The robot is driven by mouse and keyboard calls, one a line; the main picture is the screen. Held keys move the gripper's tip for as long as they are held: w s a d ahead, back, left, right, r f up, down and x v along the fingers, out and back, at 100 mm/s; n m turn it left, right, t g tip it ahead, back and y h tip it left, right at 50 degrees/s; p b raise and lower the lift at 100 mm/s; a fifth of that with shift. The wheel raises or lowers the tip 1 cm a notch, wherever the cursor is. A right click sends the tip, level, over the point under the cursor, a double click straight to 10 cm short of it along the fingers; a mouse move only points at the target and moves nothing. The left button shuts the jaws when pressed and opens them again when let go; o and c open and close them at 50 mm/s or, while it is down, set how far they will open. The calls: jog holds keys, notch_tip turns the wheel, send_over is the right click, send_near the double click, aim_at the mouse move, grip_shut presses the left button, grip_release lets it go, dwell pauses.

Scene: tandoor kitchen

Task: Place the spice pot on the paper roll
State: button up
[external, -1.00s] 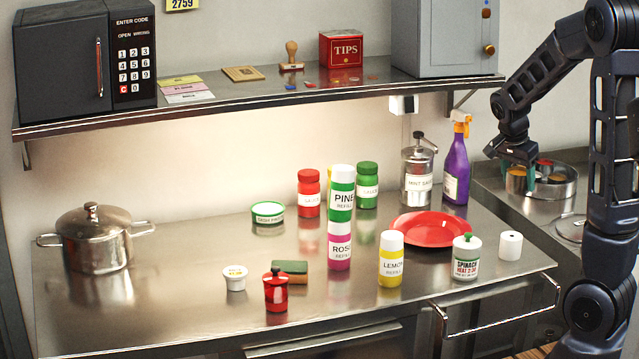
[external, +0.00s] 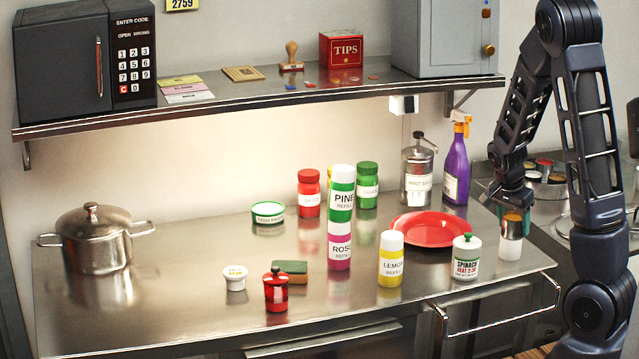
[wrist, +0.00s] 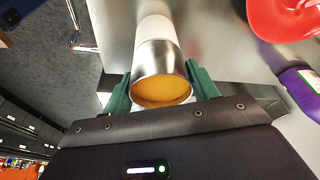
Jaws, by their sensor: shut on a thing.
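The spice pot (external: 512,228) is a small metal pot with orange-yellow powder in it. My gripper (external: 514,209) is shut on it; in the wrist view the green fingers stand on both sides of the pot (wrist: 161,76). The white paper roll (external: 510,249) stands upright near the right end of the steel counter. The pot is directly over the roll in the external view, with no gap that I can see between them. In the wrist view the roll (wrist: 155,30) shows just beyond the pot. I cannot tell whether they touch.
The red plate (external: 434,243) and a purple spray bottle (external: 456,170) are behind. A round steel container with more spice pots (external: 546,172) stands at the right. The counter's front rail (external: 500,318) is close by.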

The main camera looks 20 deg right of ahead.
jog(key=shift+f, duration=0.15)
jog(key=o, duration=1)
jog(key=v, duration=1.2)
jog(key=s+a+r+n+t+y, duration=0.1)
jog(key=s+a+r+n, duration=0.1)
jog(key=s, duration=0.6)
jog(key=s+a+r+n+t+y, duration=0.1)
jog(key=s+a+r+n, duration=0.1)
jog(key=s+r+n, duration=0.3)
jog(key=s+a+r+n+t+y, duration=0.1)
jog(key=s+a+r+n, duration=0.2)
jog(key=s+n, duration=0.3)
jog(key=shift+s+r, duration=0.7)
jog(key=shift+s, duration=1.85)
